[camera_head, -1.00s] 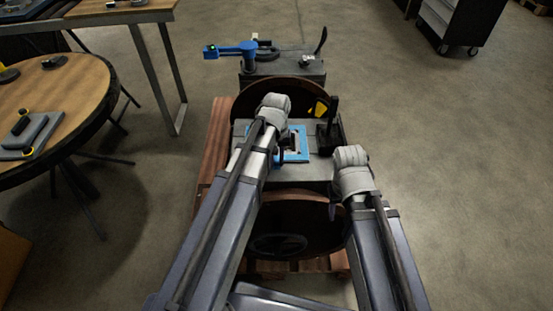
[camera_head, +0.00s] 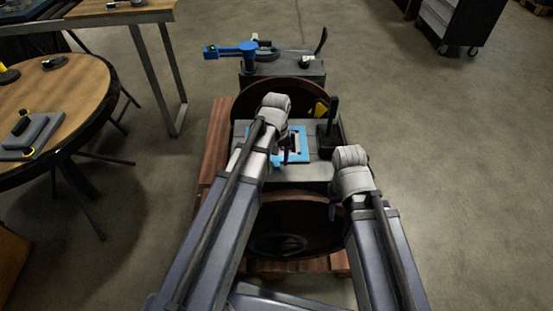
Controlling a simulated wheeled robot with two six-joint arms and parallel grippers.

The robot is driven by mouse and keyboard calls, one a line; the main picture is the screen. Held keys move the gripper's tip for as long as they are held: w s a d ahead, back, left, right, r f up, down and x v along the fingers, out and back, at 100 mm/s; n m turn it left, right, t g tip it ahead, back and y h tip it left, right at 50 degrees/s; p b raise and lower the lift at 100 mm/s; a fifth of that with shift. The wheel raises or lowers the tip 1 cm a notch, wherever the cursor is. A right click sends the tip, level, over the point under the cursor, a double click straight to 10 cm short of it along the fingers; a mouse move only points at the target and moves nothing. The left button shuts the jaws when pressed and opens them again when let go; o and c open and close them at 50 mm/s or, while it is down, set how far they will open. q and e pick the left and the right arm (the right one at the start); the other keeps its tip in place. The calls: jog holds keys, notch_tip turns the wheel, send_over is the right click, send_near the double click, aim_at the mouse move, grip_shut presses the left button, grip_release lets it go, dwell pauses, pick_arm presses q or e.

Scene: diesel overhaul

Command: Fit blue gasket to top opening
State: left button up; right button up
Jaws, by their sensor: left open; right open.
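The blue gasket (camera_head: 304,157), a flat square frame, lies on the grey top of the engine block (camera_head: 318,172) around a dark opening (camera_head: 292,143). My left arm hides its left part, so I cannot tell whether it sits exactly on the opening's edges. My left gripper (camera_head: 285,157) is open, just above the gasket's near middle; I see no part of the gasket between its fingers. My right gripper (camera_head: 333,208) is open and mostly hidden behind its own wrist, near the block's near right side, apart from the gasket.
A black lever with a yellow part (camera_head: 321,107) stands right of the gasket. A blue arm-like fixture (camera_head: 231,50) is on the farther grey unit (camera_head: 284,67). A round wooden table (camera_head: 84,84) stands at left.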

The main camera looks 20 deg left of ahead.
pick_arm(q)
notch_tip(320, 180, up, 8)
jog(key=p, duration=0.7)
jog(key=shift+f, duration=0.2)
